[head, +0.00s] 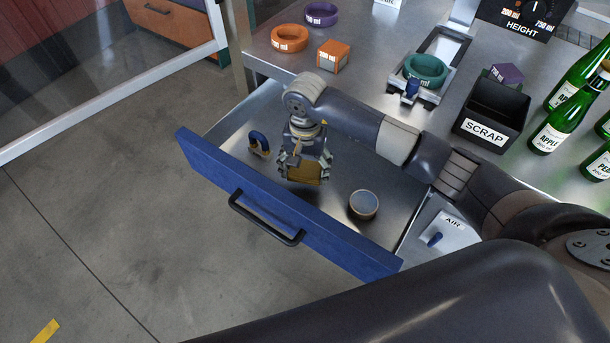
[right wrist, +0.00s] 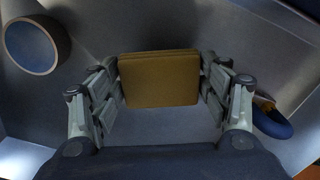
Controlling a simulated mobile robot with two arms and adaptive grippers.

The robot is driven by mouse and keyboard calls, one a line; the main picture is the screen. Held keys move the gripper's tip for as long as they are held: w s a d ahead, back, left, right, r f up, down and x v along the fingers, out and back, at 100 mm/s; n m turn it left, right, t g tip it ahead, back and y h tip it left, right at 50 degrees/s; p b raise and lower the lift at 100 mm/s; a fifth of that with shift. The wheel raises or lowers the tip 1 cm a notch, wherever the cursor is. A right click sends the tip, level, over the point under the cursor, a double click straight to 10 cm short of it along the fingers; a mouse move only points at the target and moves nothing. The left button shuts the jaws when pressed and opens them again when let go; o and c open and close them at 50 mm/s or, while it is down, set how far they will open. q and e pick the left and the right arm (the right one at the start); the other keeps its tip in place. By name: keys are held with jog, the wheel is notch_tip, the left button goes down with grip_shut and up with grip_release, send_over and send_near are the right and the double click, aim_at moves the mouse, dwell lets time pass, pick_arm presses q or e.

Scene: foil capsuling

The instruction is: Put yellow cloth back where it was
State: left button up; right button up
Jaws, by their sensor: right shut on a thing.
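The yellow cloth (right wrist: 160,80) is a folded mustard-coloured block. My right gripper (head: 304,170) reaches down inside the open blue-fronted drawer (head: 280,205) and is shut on the cloth, which also shows in the head view (head: 304,169). In the right wrist view the two fingers of the right gripper (right wrist: 160,92) press on the cloth's left and right sides, over the grey drawer floor. I cannot tell whether the cloth touches the floor. My left gripper is not in view.
In the drawer, a round tin (head: 363,205) stands to the right and a blue-handled padlock-like item (head: 259,143) to the left. On the bench are a black SCRAP bin (head: 491,115), green bottles (head: 560,120), a green ring (head: 426,71) and an orange ring (head: 289,38).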

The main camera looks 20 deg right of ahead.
aim_at(305, 178)
notch_tip(305, 178, down, 4)
jog(key=shift+r+p, duration=0.15)
jog(key=shift+p, duration=0.2)
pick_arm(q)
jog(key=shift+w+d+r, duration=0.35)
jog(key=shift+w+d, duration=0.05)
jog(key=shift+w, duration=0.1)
pick_arm(e)
jog(key=shift+f, duration=0.25)
jog(key=o, duration=1)
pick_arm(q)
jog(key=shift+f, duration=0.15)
pick_arm(e)
jog(key=shift+r, duration=0.1)
